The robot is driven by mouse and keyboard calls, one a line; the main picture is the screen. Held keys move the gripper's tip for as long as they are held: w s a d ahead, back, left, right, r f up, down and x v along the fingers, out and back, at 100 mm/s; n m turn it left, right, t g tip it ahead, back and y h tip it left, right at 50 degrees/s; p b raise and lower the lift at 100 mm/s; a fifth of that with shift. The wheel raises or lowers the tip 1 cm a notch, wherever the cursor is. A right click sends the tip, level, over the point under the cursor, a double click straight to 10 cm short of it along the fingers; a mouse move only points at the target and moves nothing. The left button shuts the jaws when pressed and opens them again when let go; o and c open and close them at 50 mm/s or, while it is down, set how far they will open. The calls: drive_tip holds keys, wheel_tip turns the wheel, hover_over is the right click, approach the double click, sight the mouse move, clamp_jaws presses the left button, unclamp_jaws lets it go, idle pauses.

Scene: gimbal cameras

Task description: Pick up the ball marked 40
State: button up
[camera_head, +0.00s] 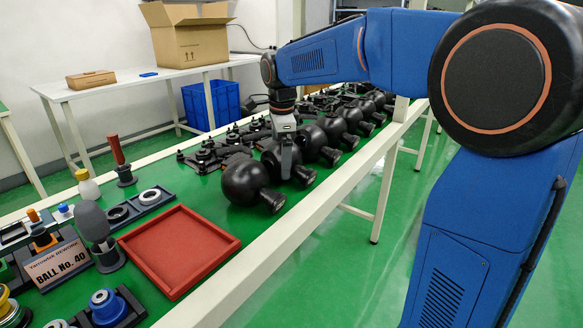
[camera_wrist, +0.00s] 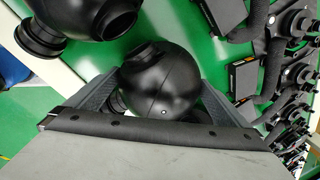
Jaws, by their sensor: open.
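Several black round balls with short necks stand in a row on the green table; the nearest ball (camera_head: 243,182) is large and in front of my gripper. My gripper (camera_head: 287,160) points down over the second ball (camera_head: 269,163) in the row. In the wrist view its two grey fingers are spread to either side of a black ball (camera_wrist: 160,82), which sits between them. Whether they touch it I cannot tell. No number is legible on any ball.
A red tray (camera_head: 234,240) lies empty in front of the nearest ball. Dark fixtures (camera_head: 205,157) line the row's left side. Other balls (camera_head: 328,130) stand close behind. Tools and small parts fill the table's near left.

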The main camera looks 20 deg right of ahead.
drive_tip(key=shift+w+f, duration=0.2)
drive_tip(key=shift+f, duration=0.75)
drive_tip(key=c, duration=1.2)
drive_tip(key=shift+r, duration=0.2)
